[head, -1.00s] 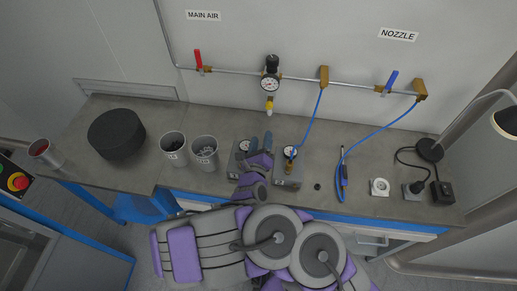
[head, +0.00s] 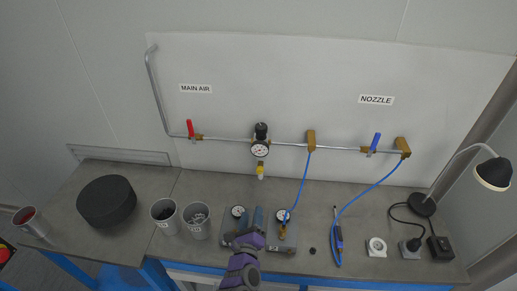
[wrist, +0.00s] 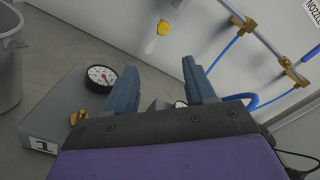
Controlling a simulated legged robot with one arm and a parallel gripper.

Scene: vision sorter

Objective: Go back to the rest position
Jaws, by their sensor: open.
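My gripper (head: 262,214) is over the front part of the workbench (head: 345,215) in the head view, in front of two grey gauge blocks. Its blue fingers are apart with nothing between them, as the wrist view (wrist: 160,70) also shows. The left gauge block (wrist: 65,115) carries a "1" label and a round dial (wrist: 101,78); it lies left of my fingers in the wrist view. The right gauge block (head: 282,233) has a brass fitting and a blue hose. My purple wrist hides parts of both blocks.
Two grey cups (head: 165,215) (head: 196,221) and a black round pad (head: 106,202) stand left. A blue-hosed nozzle (head: 338,240), white round fixture (head: 376,247) and lamp (head: 492,173) are right. An air pipe (head: 225,139) with valves runs along the wall.

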